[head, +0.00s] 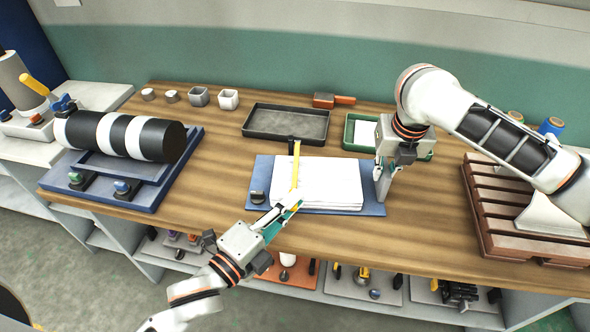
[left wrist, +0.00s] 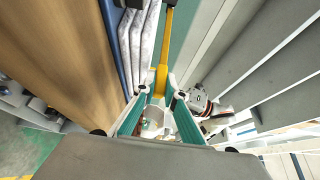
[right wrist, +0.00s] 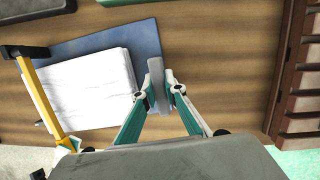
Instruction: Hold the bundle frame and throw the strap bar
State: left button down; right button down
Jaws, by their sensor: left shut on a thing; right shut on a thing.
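A white bundle (head: 325,184) lies on a blue base plate (head: 264,176) at the middle of the table. A yellow strap bar (head: 296,165) runs over the bundle's left part, from a dark post behind it toward the front edge. My left gripper (head: 292,206) is shut on the bar's near end; the bar also shows between its fingers in the left wrist view (left wrist: 166,50). My right gripper (head: 383,176) points down and is shut on a grey upright plate (right wrist: 156,84) at the bundle's right side, apparently part of the frame. The fingers partly hide that plate.
A black tray (head: 287,137) and a green tray (head: 361,147) stand behind the bundle. A striped roll on a blue stand (head: 126,137) is at left, a brown slatted rack (head: 490,228) at right. Shelves with tools lie below the front edge.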

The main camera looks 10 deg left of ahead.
pick_arm(q)
jog(key=shift+r, duration=0.2)
jog(key=shift+w+r+n+g+y, duration=0.15)
jog(key=shift+r+n+g+y, duration=0.3)
jog(key=shift+r, duration=1)
jog(key=shift+w+r+n+g, duration=0.25)
jog(key=shift+r+g, duration=0.2)
jog(key=shift+r, duration=0.35)
jog(key=shift+a+r, duration=0.1)
jog(key=shift+r, duration=0.25)
jog(key=shift+w+r+g, duration=0.1)
jog(key=shift+r+g, duration=0.25)
jog(key=shift+g, duration=0.15)
